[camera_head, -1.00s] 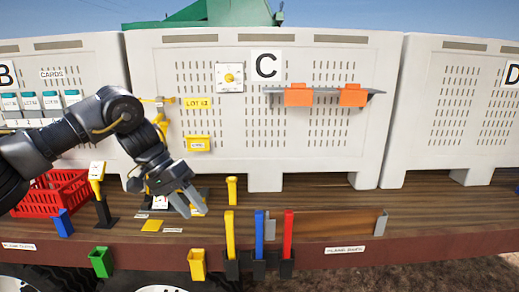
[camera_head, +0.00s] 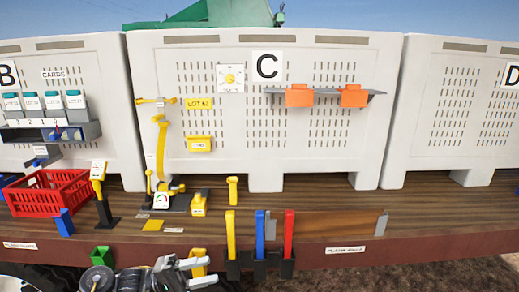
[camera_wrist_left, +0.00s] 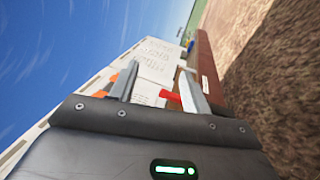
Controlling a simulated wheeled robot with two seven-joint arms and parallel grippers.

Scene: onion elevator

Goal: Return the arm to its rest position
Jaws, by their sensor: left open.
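My left gripper (camera_head: 190,270) is low at the bottom edge of the head view, in front of the wooden deck's front edge. Its fingers point right, and it covers part of the yellow holder (camera_head: 198,258). In the left wrist view my left gripper (camera_wrist_left: 160,90) has its two fingers apart with nothing held between them. The wrist view is tilted, with the white bins and the deck edge beyond the fingers. My right gripper is in neither view.
The wooden deck (camera_head: 330,190) carries a red crate (camera_head: 50,193), a yellow device (camera_head: 160,160), and yellow, blue and red upright handles (camera_head: 289,235). A green holder (camera_head: 101,257) hangs at the front. White bin C (camera_head: 230,120) stands behind. Open ground lies at lower right.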

